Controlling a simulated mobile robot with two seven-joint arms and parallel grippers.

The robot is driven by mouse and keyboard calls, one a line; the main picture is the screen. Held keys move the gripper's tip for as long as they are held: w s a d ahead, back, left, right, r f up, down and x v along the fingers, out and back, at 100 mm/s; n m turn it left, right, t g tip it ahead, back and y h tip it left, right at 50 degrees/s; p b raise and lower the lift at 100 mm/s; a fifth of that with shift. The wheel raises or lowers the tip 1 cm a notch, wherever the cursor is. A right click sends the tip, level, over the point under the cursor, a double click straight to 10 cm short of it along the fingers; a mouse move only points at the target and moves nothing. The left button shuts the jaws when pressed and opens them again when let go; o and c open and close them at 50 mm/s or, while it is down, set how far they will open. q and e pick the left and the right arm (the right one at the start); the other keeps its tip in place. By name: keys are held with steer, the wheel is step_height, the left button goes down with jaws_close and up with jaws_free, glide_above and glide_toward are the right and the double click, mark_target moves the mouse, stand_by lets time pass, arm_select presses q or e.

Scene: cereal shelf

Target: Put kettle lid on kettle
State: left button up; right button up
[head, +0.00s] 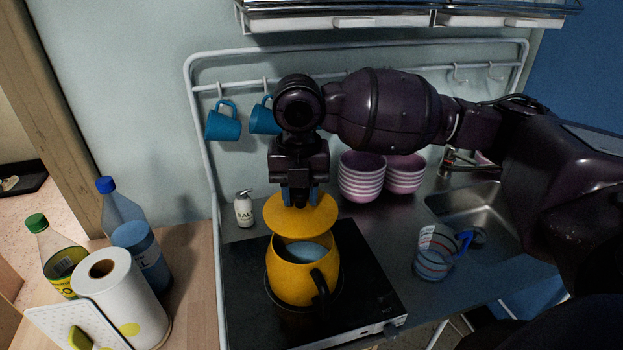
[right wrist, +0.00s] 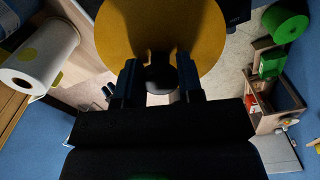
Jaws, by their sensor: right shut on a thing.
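The yellow kettle (head: 302,277) stands upright on the black hob, open at the top, with a black handle at its front right. The round yellow kettle lid (head: 300,222) hangs above the kettle's back rim, apart from it as far as I can tell. My right gripper (head: 299,196) points down and is shut on the lid's knob. In the right wrist view the lid (right wrist: 160,40) fills the top middle, and its dark knob (right wrist: 160,76) sits between the fingers of my right gripper (right wrist: 160,90). My left gripper is not in view.
The black hob (head: 245,275) lies under the kettle. Pink bowls (head: 362,178) are stacked behind it to the right, and a striped cup (head: 434,252) stands at right near the sink (head: 470,212). A salt bottle (head: 244,209) stands at left. Blue mugs (head: 223,122) hang from the rail.

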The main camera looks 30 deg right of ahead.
mark_target(302, 218)
steer(key=shift+w+d, duration=0.1)
steer(key=shift+d, duration=0.1)
steer(key=shift+f, duration=3.1)
steer(key=shift+f, duration=0.8)
steer(key=o, duration=1)
